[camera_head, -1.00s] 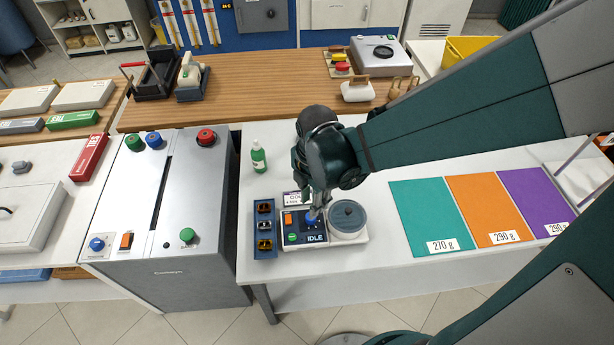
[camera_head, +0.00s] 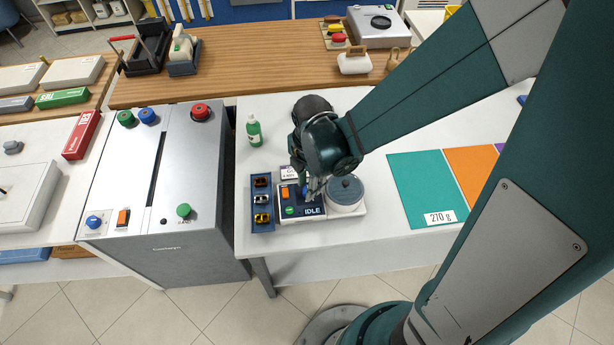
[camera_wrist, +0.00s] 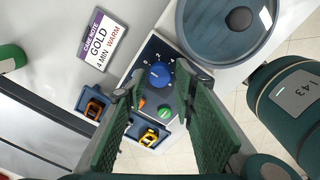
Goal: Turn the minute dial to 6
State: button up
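The blue minute dial (camera_wrist: 160,75) sits on the dark panel of a small machine (camera_head: 287,217) whose display reads IDLE. In the wrist view it has a pale pointer mark and white numerals around it, with 2 and 4 partly readable; its exact setting is too small to tell. My gripper (camera_wrist: 163,83) is open, with one green finger left of the dial and one right of it. I cannot tell whether either finger touches it. In the head view my gripper (camera_head: 308,185) hangs over the panel and partly hides the dial.
An orange switch (camera_wrist: 140,102) and a green button (camera_wrist: 165,112) are close to the dial. A round grey-blue lid (camera_head: 345,190) is on the right. A blue tray (camera_head: 262,182) with small coloured pieces is on the left. A care note (camera_wrist: 103,42) reads GOLD, 4 MIN WARM.

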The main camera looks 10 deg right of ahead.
jog(key=shift+f, duration=0.95)
jog(key=c, duration=0.6)
